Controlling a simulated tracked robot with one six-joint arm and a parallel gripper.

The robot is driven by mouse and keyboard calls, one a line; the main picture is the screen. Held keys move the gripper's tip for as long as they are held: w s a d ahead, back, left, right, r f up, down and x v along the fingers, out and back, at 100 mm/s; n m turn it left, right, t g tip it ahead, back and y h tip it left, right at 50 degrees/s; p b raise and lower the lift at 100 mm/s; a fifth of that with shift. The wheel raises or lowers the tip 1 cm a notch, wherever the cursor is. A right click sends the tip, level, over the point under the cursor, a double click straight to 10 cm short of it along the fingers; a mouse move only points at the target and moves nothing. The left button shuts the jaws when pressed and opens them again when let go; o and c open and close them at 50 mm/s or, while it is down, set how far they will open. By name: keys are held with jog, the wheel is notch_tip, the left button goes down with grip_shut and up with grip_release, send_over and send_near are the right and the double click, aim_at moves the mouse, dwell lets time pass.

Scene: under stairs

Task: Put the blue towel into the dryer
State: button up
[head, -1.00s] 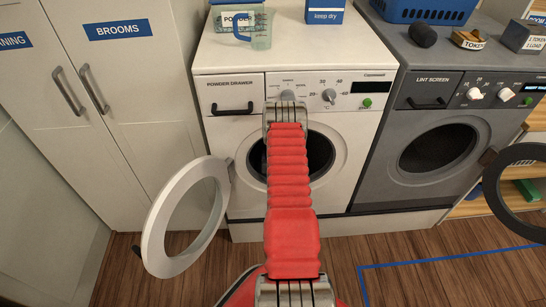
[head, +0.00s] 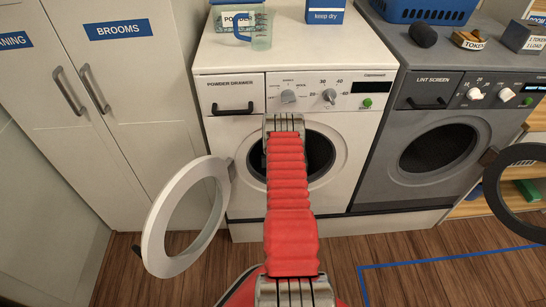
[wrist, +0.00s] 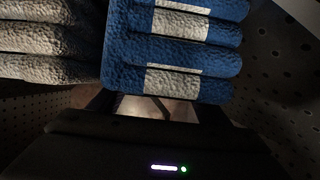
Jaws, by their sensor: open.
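The blue towel (wrist: 172,52), with folds and white stripes, fills the upper middle of the wrist view, inside a perforated drum. My gripper (wrist: 155,101) is open below the towel's lower edge, its dark fingers apart; I cannot tell whether they touch the towel. In the head view my red arm reaches to the open front of the white washer (head: 230,135), and the gripper is hidden behind it. The grey dryer (head: 375,165) stands to the right; its round opening (head: 437,149) is dark and its door (head: 493,195) is swung open to the right.
A beige towel (wrist: 45,40) lies left of the blue one. The washer's door (head: 160,215) stands open to the left. Perforated drum wall (wrist: 275,55) is close on the right. Wooden floor (head: 340,262) in front is free.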

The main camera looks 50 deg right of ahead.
jog(key=c, duration=0.9)
jog(key=shift+o, duration=0.2)
jog(key=shift+r, duration=0.15)
notch_tip(320, 180, up, 11)
jog(key=s+a, duration=1.1)
jog(key=a, duration=0.5)
jog(key=shift+s+a, duration=0.15)
jog(key=shift+s, duration=0.2)
jog(key=shift+r, duration=0.1)
